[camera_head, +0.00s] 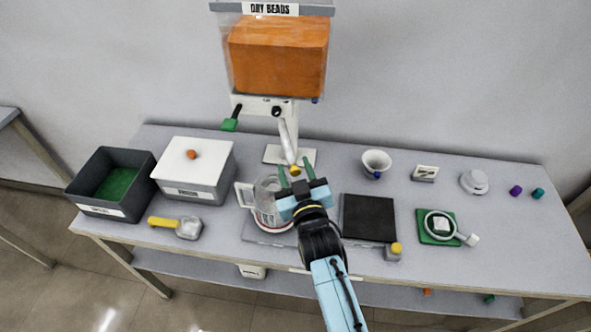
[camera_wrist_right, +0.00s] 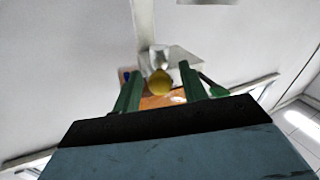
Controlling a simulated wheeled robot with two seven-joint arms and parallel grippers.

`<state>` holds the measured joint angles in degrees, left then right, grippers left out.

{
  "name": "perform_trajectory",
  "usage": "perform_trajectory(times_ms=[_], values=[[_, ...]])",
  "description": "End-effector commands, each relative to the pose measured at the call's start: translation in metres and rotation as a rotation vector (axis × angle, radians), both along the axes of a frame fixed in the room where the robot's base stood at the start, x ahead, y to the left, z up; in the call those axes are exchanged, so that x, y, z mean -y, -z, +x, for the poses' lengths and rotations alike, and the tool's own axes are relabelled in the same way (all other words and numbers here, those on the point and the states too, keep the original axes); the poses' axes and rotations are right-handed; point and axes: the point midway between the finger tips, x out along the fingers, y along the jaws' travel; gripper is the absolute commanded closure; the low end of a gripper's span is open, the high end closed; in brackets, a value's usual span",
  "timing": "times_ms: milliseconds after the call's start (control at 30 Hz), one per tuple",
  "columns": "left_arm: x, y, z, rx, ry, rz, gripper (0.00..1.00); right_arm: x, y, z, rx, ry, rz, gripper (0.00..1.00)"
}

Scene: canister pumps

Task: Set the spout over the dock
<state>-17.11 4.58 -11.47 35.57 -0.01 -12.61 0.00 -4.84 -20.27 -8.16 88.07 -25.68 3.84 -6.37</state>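The spout (camera_head: 287,143) is a pale tube slanting down from the dispenser to a yellow tip (camera_head: 295,170). My right gripper (camera_head: 296,170) is at that tip in the head view. In the right wrist view, its green fingers (camera_wrist_right: 160,90) are apart, with the yellow tip (camera_wrist_right: 160,82) between them and gaps at both sides. Whether the tip is within finger depth is unclear. No part is labelled as the dock; a flat black pad (camera_head: 368,218) lies right of my gripper. My left gripper is not in view.
The dispenser (camera_head: 278,55), labelled DRY BEADS, holds orange contents and has a green-ended lever (camera_head: 230,125). A clear jug (camera_head: 267,205) stands left of my right gripper, partly hidden. A white-lidded box (camera_head: 193,160), dark bin (camera_head: 110,180), white funnel (camera_head: 376,162) and green pad (camera_head: 438,238) surround it.

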Motion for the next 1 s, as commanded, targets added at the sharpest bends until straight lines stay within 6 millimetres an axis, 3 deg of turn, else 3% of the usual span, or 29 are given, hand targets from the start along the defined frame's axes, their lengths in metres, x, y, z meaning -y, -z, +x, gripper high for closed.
perform_trajectory(times_ms=[300, 433, 800, 1000], values=[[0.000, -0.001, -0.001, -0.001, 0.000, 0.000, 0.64, 0.000, 0.000, -0.001, -0.001, -0.001, 0.000, 0.55], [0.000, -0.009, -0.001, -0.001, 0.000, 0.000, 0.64, 0.002, 0.000, -0.012, -0.004, 0.000, -0.001, 0.55], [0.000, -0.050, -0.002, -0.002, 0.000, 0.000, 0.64, 0.014, -0.003, -0.089, -0.006, 0.000, 0.000, 0.55], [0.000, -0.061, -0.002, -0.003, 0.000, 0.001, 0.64, 0.018, -0.002, -0.120, -0.003, 0.000, 0.000, 0.55]])
